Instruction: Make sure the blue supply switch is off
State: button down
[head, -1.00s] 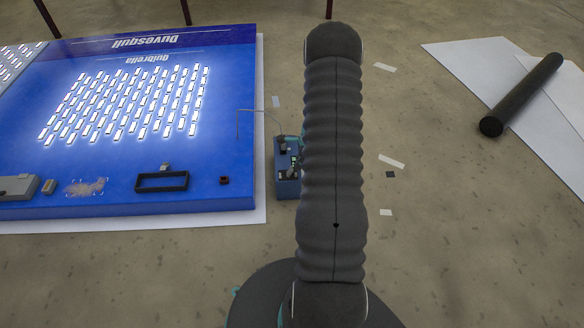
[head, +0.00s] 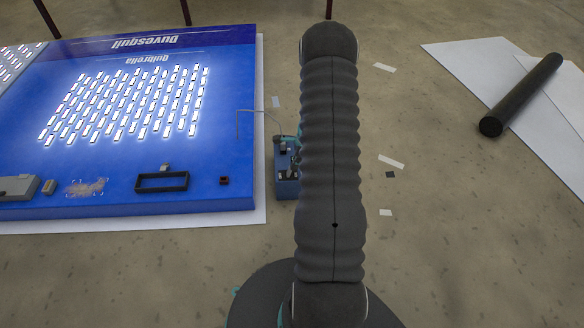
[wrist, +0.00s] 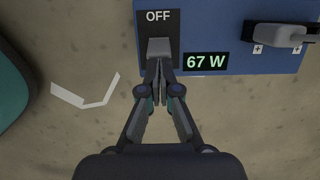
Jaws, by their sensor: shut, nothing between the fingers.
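The blue supply (head: 287,189) stands on the floor just right of the lit panel, partly hidden behind my arm in the head view. In the wrist view the blue supply (wrist: 222,30) has a black switch plate (wrist: 173,32) marked OFF at its upper end. The grey switch lever (wrist: 159,46) lies below that word.
The blue panel (head: 226,130) lies left of the supply with its rows of lights lit. A thin wire (head: 238,124) arches between panel and supply. A grey clip-like part (wrist: 279,35) sits at the supply's right. A dark roll (head: 522,95) lies on white sheets far right.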

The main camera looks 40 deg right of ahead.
jog(key=shift+a+f, duration=0.1)
jog(key=shift+a, duration=0.15)
jog(key=shift+d, duration=0.15)
jog(key=shift+s+d+f, duration=0.1)
jog(key=shift+s+d, duration=0.1)
jog(key=shift+d, duration=0.1)
jog(key=w+a+p+v, duration=0.1)
jog(key=p+v, duration=0.4)
jog(key=v, duration=0.2)
jog(key=shift+r, duration=0.25)
jog(key=shift+s+a, duration=0.1)
jog(key=shift+a, duration=0.05)
dwell(0.4)
